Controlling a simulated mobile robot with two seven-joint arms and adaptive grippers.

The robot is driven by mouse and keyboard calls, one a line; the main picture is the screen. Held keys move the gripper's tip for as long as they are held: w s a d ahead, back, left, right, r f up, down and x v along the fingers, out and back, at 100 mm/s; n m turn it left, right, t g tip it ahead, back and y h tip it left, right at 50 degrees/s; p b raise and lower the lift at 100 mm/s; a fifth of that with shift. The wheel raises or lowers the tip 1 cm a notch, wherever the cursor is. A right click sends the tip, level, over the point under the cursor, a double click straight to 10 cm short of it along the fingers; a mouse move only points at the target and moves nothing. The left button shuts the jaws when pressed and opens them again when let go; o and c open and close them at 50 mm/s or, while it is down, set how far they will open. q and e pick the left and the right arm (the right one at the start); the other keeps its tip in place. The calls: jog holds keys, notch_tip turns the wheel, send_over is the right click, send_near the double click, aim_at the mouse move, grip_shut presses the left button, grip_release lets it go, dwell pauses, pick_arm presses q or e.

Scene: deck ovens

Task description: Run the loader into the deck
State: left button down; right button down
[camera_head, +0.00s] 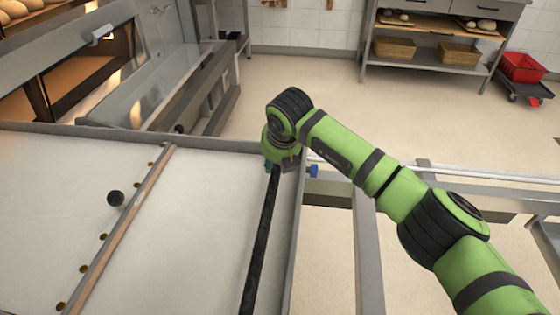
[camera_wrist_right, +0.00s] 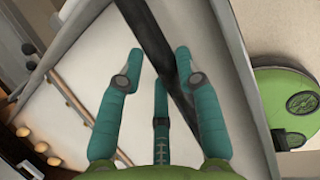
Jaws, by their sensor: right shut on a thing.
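The loader (camera_head: 205,220) is a wide pale bed in a grey metal frame, filling the lower left of the head view. A black bar (camera_head: 262,240) runs along its right side. My right gripper (camera_head: 275,168) is at the far end of this bar, near the loader's far right corner. In the right wrist view the teal fingers (camera_wrist_right: 158,68) are on either side of the black bar (camera_wrist_right: 148,35), shut on it. The deck oven (camera_head: 55,65) stands beyond the loader at upper left, with a lit opening (camera_head: 85,75). My left gripper is out of view.
Metal rails (camera_head: 440,175) lie to the right. A shelf with baskets (camera_head: 395,48) and a red crate (camera_head: 522,67) stand at the back. The middle floor (camera_head: 400,115) is clear.

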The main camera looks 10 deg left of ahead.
jog(key=shift+a+r, duration=0.1)
jog(key=shift+a, duration=0.15)
jog(key=c, duration=0.8)
grip_release()
jog(key=shift+c, duration=0.2)
jog(key=shift+a, duration=0.15)
jog(key=shift+d+r, duration=0.2)
jog(key=v, duration=1.1)
jog(key=shift+s+r, duration=0.15)
jog(key=shift+r, duration=0.05)
